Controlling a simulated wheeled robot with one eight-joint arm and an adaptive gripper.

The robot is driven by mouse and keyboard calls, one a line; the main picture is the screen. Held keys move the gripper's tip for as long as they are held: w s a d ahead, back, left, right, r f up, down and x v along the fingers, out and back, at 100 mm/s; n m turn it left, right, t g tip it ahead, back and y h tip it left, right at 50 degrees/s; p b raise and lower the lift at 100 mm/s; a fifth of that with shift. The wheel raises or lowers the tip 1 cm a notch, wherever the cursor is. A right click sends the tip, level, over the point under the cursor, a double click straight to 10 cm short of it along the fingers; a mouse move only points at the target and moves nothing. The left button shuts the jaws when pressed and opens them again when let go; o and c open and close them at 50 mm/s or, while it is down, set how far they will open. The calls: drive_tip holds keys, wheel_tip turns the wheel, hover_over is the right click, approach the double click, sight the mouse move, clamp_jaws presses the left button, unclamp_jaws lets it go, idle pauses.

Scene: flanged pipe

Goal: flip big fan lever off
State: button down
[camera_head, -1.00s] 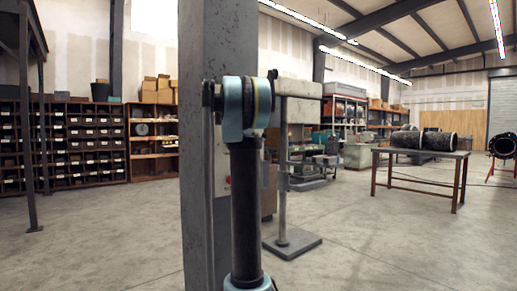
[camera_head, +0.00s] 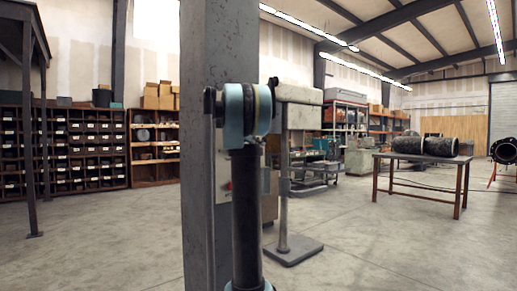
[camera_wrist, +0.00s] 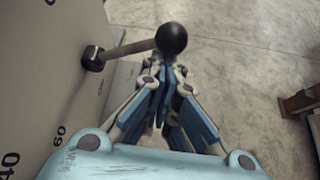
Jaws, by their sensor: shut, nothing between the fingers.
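The lever shows in the wrist view as a metal rod (camera_wrist: 128,49) with a black ball knob (camera_wrist: 172,38). The rod runs from a dark pivot (camera_wrist: 93,58) on a grey panel (camera_wrist: 40,60) at left, sticking out to the right. My gripper (camera_wrist: 166,72) is shut and empty, its fingertips just below the knob in the picture. I cannot tell whether they touch it. In the head view my arm stands in front of a grey column (camera_head: 195,200) and hides part of it; my gripper and the lever do not show there.
The panel carries printed numbers. A brown object (camera_wrist: 300,102) lies at the right of the wrist view. In the head view, a metal stand (camera_head: 292,250) is behind my arm and a table with pipe pieces (camera_head: 420,162) is at right. Open concrete floor lies between.

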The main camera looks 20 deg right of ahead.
drive_tip(key=s+a+r, duration=0.1)
drive_tip(key=s+a, duration=0.1)
drive_tip(key=a, duration=0.7)
drive_tip(key=shift+s, duration=0.4)
drive_tip(key=s+a+f+m+y, duration=0.3)
drive_tip(key=s+a+f+m, duration=0.3)
drive_tip(key=s+f, duration=0.9)
drive_tip(key=s+a+f+m+g+y, duration=0.1)
drive_tip(key=s+a+f+m+y, duration=0.3)
drive_tip(key=s+f, duration=1.1)
drive_tip(key=s+a+f+m+g+y, duration=0.1)
drive_tip(key=s+a+f+m+y, duration=0.3)
drive_tip(key=s+a+f+m, duration=0.5)
drive_tip(key=s+f+m, duration=0.1)
drive_tip(key=s+f, duration=0.5)
drive_tip(key=shift+s+m, duration=0.3)
